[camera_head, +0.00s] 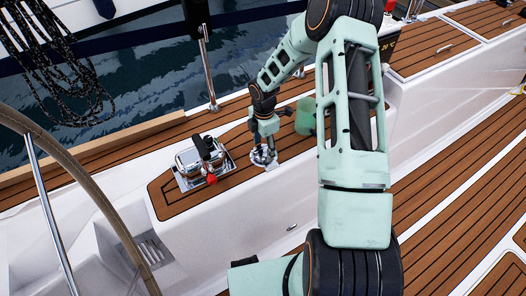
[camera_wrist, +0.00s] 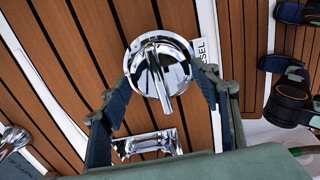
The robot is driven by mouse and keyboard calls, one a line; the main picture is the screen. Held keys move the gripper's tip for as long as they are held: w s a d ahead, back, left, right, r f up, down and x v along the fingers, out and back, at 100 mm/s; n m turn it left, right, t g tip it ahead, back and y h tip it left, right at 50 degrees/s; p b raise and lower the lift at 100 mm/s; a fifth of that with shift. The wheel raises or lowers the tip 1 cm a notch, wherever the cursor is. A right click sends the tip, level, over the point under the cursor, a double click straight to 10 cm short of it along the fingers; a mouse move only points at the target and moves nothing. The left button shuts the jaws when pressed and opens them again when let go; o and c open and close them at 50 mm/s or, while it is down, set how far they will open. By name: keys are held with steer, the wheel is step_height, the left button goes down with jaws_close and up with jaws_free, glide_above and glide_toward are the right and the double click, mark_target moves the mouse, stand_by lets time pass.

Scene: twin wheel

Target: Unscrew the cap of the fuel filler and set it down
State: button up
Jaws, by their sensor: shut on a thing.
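The fuel filler cap (camera_wrist: 160,58) is a round, shiny chrome disc with a raised bar across it, seen in the wrist view. It lies at the teak deck beside a white label strip (camera_wrist: 207,55) ending in "SEL". My gripper (camera_wrist: 164,82) is shut on the cap, with one dark finger at each side of it. In the head view my gripper (camera_head: 264,148) points down at the chrome filler (camera_head: 262,158) on the teak-topped side deck. The fingers partly hide the cap there. I cannot tell whether the cap is lifted off its seat.
A chrome control unit (camera_head: 200,158) with a black lever and red knob stands left of the filler. A steering wheel (camera_head: 85,190) is at the left. Bare teak (camera_head: 170,195) shows near the control unit. A chrome plate (camera_wrist: 147,143) lies below the cap in the wrist view.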

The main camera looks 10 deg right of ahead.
steer(key=shift+r+p, duration=1)
steer(key=shift+r, duration=0.45)
steer(key=shift+r, duration=0.15)
steer(key=shift+r+p, duration=1.6)
steer(key=shift+r, duration=0.3)
steer(key=shift+w, duration=0.1)
steer(key=w+a+f+b, duration=0.1)
steer(key=w+b, duration=0.1)
steer(key=w, duration=0.2)
steer(key=w+a+f+b, duration=0.1)
steer(key=w+a+b, duration=0.1)
steer(key=w, duration=0.2)
steer(key=w+a+f+b, duration=0.1)
steer(key=w+b, duration=0.1)
steer(key=w, duration=0.2)
steer(key=shift+a+f, duration=0.25)
steer(key=shift+f+b, duration=0.6)
steer(key=shift+f, duration=0.1)
steer(key=shift+f, duration=0.15)
